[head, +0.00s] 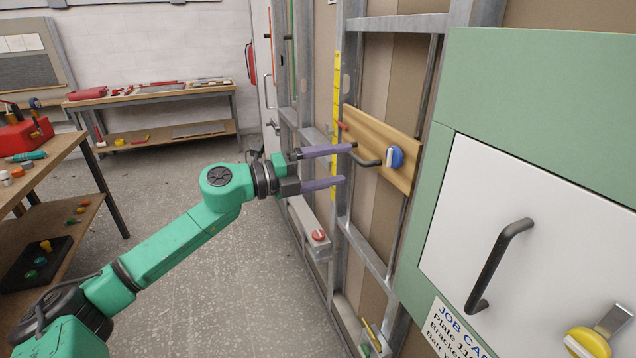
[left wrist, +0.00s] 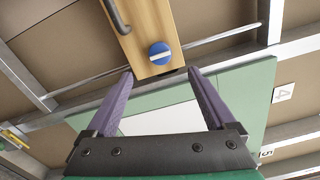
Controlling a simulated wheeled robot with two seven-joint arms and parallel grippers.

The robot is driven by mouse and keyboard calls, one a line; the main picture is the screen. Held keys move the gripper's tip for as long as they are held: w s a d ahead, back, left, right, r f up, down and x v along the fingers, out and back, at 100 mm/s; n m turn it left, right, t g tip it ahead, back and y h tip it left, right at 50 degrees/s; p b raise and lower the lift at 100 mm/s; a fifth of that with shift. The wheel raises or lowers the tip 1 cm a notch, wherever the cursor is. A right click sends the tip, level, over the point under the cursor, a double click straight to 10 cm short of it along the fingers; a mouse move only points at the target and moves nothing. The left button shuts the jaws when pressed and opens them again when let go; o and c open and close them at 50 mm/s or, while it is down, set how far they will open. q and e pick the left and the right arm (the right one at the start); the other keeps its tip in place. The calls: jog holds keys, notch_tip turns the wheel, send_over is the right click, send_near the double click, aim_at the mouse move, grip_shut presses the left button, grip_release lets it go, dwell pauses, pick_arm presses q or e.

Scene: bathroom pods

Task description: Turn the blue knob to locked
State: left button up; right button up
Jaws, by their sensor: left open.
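The blue knob (head: 396,157) is round with a pale bar across its face. It is mounted on a wooden board (head: 375,130) fixed to the metal-framed wall. In the left wrist view the knob (left wrist: 159,53) shows whole, its white bar nearly level with a slight tilt. My left gripper (head: 347,165) is open and empty, its two purple fingers pointing at the board, left of the knob and apart from it. In the left wrist view the knob lies beyond the fingertips (left wrist: 160,75), roughly centred between them. No lock marking is readable. My right gripper is not in view.
A green cabinet with a white door (head: 480,220) and black handle stands close on the right, with a yellow knob (head: 588,342) low down. Workbenches stand left and back; the middle floor is clear.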

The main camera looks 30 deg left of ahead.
pick_arm(q)
jog(key=b+v, duration=0.1)
jog(key=v, duration=0.2)
jog(key=shift+s+a, duration=0.25)
jog(key=shift+s, duration=0.1)
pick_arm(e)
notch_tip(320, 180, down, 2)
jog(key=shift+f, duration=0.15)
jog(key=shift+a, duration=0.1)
